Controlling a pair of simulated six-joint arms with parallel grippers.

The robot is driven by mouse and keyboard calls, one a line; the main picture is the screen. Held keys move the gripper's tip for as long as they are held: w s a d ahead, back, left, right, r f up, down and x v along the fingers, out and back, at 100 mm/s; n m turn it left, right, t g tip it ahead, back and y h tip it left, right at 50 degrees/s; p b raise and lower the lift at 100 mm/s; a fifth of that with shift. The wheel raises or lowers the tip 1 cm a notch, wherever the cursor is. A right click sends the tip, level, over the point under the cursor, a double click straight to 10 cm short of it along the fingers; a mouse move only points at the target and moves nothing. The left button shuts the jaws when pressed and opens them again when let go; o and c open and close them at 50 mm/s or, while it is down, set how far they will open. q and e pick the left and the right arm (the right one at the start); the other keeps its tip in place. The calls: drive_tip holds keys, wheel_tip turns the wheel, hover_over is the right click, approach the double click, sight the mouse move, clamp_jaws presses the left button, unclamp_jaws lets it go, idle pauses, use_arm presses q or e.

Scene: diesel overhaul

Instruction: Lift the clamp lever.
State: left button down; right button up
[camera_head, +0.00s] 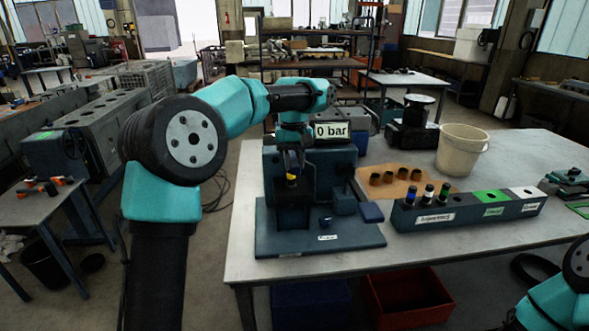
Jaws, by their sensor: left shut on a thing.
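The test stand (330,240) is a dark blue-grey fixture on the table, with a display reading "0 bar" (331,130). A dark part with a yellow band (292,178) stands upright in the fixture's front block. My left gripper (291,160) points down from above and is shut at the top of this part; the fingers are small and dark here. I cannot clearly pick out the clamp lever; a blue block (371,212) at the fixture's right side may be part of it. My right gripper is out of view; only part of my right arm shows at lower right.
A labelled rack (465,212) with several banded parts and green and white sections stands right of the fixture. Behind it are a brown mat (415,176) with several small cups and a cream bucket (461,150). A red bin (405,296) is below the table edge.

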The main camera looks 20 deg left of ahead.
use_arm(q)
drive_tip(key=shift+w+a+r+g+h, duration=0.15)
drive_tip(key=shift+w+r+g+h, duration=0.15)
drive_tip(key=shift+r, duration=0.35)
drive_tip(key=shift+w+a+r+g+h, duration=0.15)
drive_tip(key=shift+r+g, duration=0.3)
drive_tip(key=shift+r, duration=0.25)
drive_tip(key=shift+w+a+r+g+h, duration=0.15)
drive_tip(key=shift+w+r+g, duration=0.15)
drive_tip(key=shift+r, duration=0.35)
drive_tip(key=shift+s+d, duration=0.1)
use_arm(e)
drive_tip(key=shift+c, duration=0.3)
